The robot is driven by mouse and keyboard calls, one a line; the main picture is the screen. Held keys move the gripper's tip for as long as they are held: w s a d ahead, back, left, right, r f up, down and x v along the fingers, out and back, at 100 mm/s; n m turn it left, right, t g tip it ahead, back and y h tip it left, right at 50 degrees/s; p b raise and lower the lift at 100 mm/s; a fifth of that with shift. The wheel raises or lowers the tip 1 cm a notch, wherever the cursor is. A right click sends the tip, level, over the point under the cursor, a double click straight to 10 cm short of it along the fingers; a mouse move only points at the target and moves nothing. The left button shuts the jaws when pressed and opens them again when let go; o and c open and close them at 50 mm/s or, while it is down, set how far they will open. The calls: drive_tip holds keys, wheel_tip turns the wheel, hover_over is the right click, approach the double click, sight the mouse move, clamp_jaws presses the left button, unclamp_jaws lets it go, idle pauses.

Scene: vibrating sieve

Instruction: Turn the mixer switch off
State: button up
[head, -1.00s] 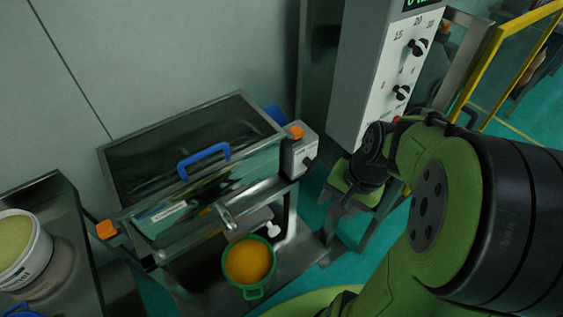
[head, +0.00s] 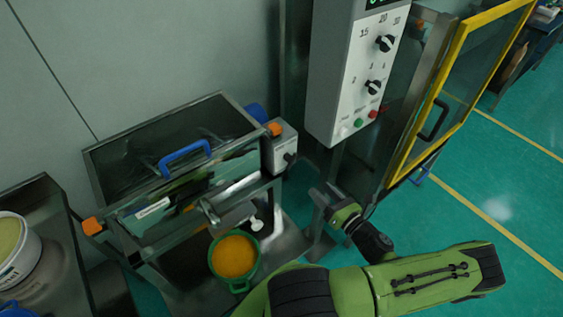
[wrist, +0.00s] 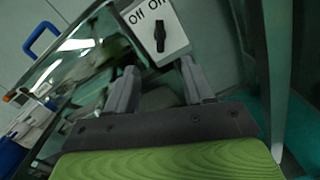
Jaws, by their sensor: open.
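The mixer switch is a black knob (wrist: 160,36) on a light grey box labelled Off and On in the wrist view. In the head view the knob (head: 289,158) sits on the front of the grey switch box (head: 284,140), at the right end of the metal mixer (head: 170,175). My gripper (wrist: 158,88) is open and empty, with its two fingers apart and the knob showing beyond the gap between them. In the head view my gripper (head: 322,197) is below and to the right of the box, apart from it.
A control panel (head: 356,85) with knobs and buttons hangs above my gripper. A yellow-framed door (head: 441,100) is at the right. A green pot of orange material (head: 234,257) stands below the mixer. The mixer lid has a blue handle (head: 185,157). Green floor is open at right.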

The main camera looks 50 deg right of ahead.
sight(293, 162)
drive_tip(key=x, duration=1.4)
drive_tip(key=shift+w, duration=0.4)
clamp_jaws()
drive_tip(key=shift+n, duration=0.4)
drive_tip(key=n+b, duration=0.1)
drive_tip(key=n, duration=0.4)
drive_tip(key=shift+f+n, duration=0.1)
drive_tip(key=shift+n, duration=0.2)
drive_tip(key=n+b, duration=0.1)
drive_tip(key=n, duration=0.4)
drive_tip(key=shift+n, duration=0.3)
unclamp_jaws()
